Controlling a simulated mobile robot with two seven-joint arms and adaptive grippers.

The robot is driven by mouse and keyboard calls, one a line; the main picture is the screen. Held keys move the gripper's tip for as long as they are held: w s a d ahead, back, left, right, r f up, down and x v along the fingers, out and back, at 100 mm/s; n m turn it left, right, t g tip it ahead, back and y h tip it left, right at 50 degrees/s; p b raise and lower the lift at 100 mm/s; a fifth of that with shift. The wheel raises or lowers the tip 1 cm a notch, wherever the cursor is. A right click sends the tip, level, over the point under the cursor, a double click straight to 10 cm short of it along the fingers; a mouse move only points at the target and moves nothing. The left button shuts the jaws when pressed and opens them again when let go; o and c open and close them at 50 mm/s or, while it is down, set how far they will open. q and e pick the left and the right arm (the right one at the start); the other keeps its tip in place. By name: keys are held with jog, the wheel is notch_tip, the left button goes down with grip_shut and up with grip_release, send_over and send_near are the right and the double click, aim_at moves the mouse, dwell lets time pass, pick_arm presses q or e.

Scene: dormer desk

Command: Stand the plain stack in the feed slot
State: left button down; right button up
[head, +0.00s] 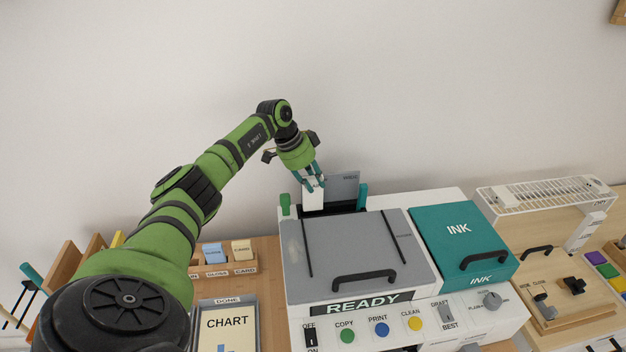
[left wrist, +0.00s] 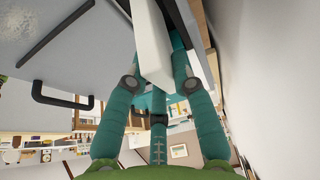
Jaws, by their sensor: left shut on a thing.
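The white plain stack (head: 313,198) is held upright at the back of the printer, at the left part of the dark feed slot (head: 345,208). My left gripper (head: 313,184) points down from above and is shut on the stack's upper part. In the left wrist view, the white stack (left wrist: 150,48) stands between the teal fingers (left wrist: 152,70). A grey rear support (head: 345,185) rises behind the slot. Whether the stack's lower edge touches the slot floor is hidden by the printer lid. My right gripper is not in view.
The grey printer lid (head: 370,250) is shut in front of the slot. A green part (head: 285,204) and a teal guide (head: 363,196) flank the slot. A teal ink cover (head: 450,225) is to the right. Blue gloss (head: 213,253) and cream card (head: 242,249) stacks stand in a wooden holder.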

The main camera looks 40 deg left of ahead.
aim_at(313, 198)
pick_arm(q)
jog(key=shift+p, duration=0.4)
jog(key=shift+f+b, duration=1.55)
jog(key=shift+f, duration=1.8)
jog(key=c, duration=1)
grip_release()
jog(key=shift+c, duration=0.2)
jog(key=shift+o, duration=0.3)
jog(key=shift+r, duration=0.25)
